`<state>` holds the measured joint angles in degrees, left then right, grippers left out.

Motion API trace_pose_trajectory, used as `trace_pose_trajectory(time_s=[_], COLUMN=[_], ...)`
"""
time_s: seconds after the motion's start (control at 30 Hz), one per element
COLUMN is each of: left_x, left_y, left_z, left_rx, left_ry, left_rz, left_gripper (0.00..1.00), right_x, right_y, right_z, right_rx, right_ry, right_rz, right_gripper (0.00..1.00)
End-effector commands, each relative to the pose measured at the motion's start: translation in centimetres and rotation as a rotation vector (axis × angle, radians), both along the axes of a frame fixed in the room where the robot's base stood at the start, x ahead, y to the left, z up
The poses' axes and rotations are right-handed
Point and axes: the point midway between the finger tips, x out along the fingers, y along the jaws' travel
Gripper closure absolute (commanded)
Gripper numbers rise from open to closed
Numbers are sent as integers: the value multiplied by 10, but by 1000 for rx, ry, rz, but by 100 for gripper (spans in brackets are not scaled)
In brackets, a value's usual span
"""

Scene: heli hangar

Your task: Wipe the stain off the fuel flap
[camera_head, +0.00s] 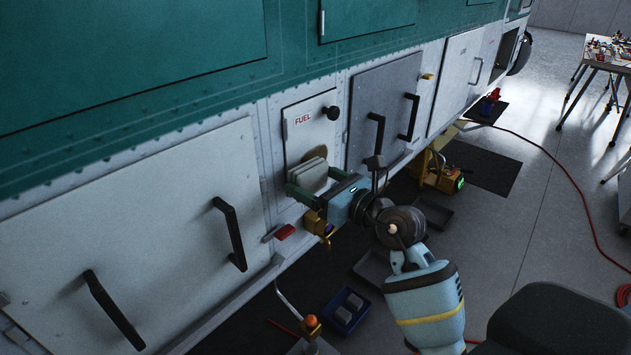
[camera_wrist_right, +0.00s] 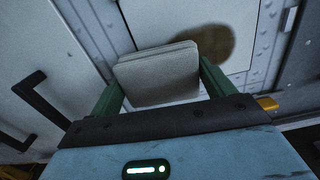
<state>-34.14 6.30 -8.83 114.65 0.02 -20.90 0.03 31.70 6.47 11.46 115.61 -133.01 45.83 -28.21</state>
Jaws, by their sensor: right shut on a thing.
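The fuel flap (camera_head: 297,142) is a pale panel with red FUEL lettering and a black knob, set in the white lower side of the helicopter. It also shows in the wrist view (camera_wrist_right: 150,20). A brown stain (camera_wrist_right: 214,42) marks the flap, partly hidden behind a folded grey cloth or pad (camera_wrist_right: 158,75). My right gripper (camera_head: 311,178) is shut on this pad (camera_head: 307,175), with its green fingers on either side. The pad is in front of the flap's lower part; I cannot tell whether it touches. My left gripper is not in view.
Panels with black handles (camera_head: 231,232) flank the flap. Below it, a yellow fitting (camera_head: 318,224) and a red tab (camera_head: 285,232) stick out. A blue tray (camera_head: 329,319) with grey blocks and a dark tray (camera_head: 370,268) lie on the floor. A red hose (camera_head: 565,190) runs across the right floor.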

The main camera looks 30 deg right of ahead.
Motion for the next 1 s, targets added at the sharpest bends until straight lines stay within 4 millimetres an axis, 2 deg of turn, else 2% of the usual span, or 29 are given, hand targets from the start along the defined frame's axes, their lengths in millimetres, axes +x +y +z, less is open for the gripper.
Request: trace_pose_trajectory(time_s=[1.0], left_x=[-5], left_y=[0], left_z=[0], left_rx=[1], left_ry=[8], left_rz=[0], left_gripper=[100], right_x=[15], right_y=[5], right_z=[0], right_rx=[0], right_ry=[-1], right_rz=[0], right_gripper=[37])
